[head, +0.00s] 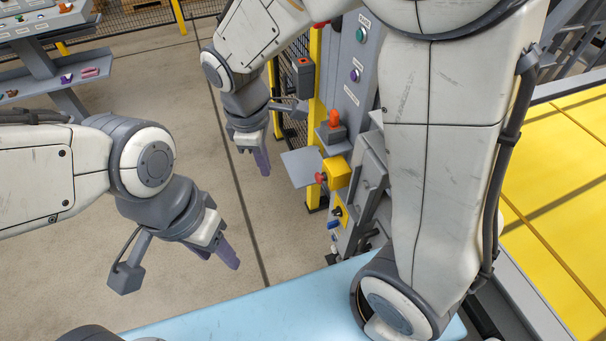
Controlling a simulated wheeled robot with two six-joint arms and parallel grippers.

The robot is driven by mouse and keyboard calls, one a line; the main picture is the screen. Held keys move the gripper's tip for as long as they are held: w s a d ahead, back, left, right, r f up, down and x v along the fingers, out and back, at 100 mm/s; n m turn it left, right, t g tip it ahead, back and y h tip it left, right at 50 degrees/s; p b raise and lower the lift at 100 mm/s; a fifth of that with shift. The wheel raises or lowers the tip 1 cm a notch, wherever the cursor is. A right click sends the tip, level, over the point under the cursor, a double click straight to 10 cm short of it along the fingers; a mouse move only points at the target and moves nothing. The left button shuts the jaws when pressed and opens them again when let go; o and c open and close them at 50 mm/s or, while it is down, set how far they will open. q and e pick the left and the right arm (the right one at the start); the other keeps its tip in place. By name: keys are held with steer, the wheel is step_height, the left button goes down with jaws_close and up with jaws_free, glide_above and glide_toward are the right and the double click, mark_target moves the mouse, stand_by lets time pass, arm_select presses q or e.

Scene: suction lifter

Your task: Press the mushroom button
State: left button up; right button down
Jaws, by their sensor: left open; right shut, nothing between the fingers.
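The red mushroom button (320,177) sticks out to the left from a yellow box (338,172) on the grey control column (355,85). My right gripper (262,165) is shut and empty, with its purple fingers pointing down. In the picture it is left of the button and slightly above it, with a visible gap between them. My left gripper (228,256) is open and empty, lower left of the button, over the floor and well apart from it.
A grey plate (300,167) juts out beside the yellow box. An orange beacon-like part (334,118) sits above it. Green and purple buttons are higher on the column. A light blue surface (260,312) lies in front. A shelf unit (45,80) stands far left; the floor between is clear.

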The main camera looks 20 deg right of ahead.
mark_target(319, 178)
arm_select(q)
step_height(319, 178, down, 9)
steer(key=b, duration=0.6)
arm_select(e)
steer(key=w+d+f+n, duration=0.2)
steer(key=w+d+f, duration=0.2)
steer(key=w+f, duration=0.2)
steer(key=w+d+f+n+h, duration=0.1)
steer(key=w+d+f+n, duration=0.2)
steer(key=w+f, duration=0.3)
step_height(319, 178, down, 4)
steer(key=shift+w+d+f+h, duration=0.25)
steer(key=shift+w+d+h, duration=0.1)
steer(key=shift+d, duration=0.3)
steer(key=shift+f, duration=0.15)
arm_select(q)
steer(key=shift+r, duration=0.3)
arm_select(e)
steer(key=d+f, duration=0.6)
steer(key=f, duration=0.3)
steer(key=shift+d+f, duration=0.2)
steer(key=shift+w, duration=0.1)
